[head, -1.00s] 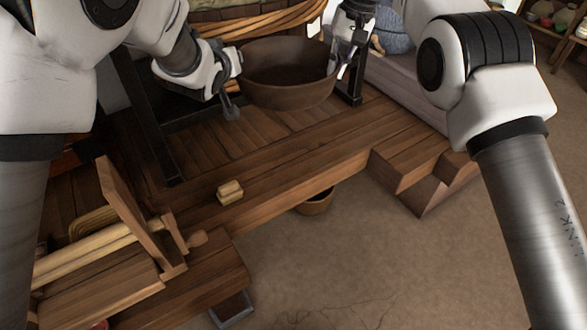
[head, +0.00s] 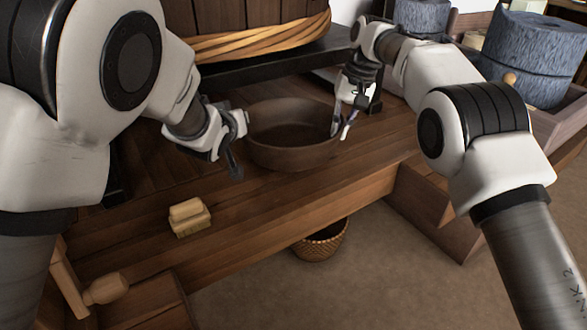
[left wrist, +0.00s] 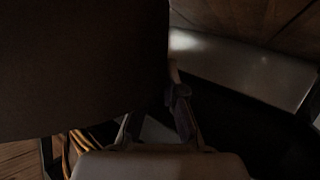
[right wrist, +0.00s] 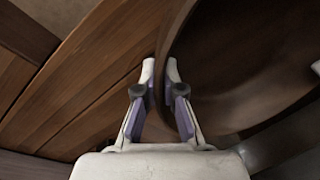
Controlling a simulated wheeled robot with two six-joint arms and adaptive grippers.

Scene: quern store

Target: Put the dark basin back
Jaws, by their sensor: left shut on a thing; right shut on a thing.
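The dark basin (head: 292,153) is a wide round brown bowl, upright over the plank bench. My left gripper (head: 238,143) is shut on its left side. My right gripper (head: 346,122) is shut on its right rim. In the right wrist view, the fingers (right wrist: 160,72) pinch the basin wall (right wrist: 245,60) between them. In the left wrist view, a dark surface, likely the basin (left wrist: 80,70), fills the upper left, and the contact is too dark to make out. I cannot tell whether the basin's underside touches the planks.
The bench (head: 325,185) has free planks in front of the basin. A small pale block (head: 188,217) lies at front left, near a wooden handle (head: 107,289). A large rope-bound tub (head: 255,30) stands behind on a dark shelf. A wicker basket (head: 320,243) sits below. Blue-grey millstones (head: 535,60) are at right.

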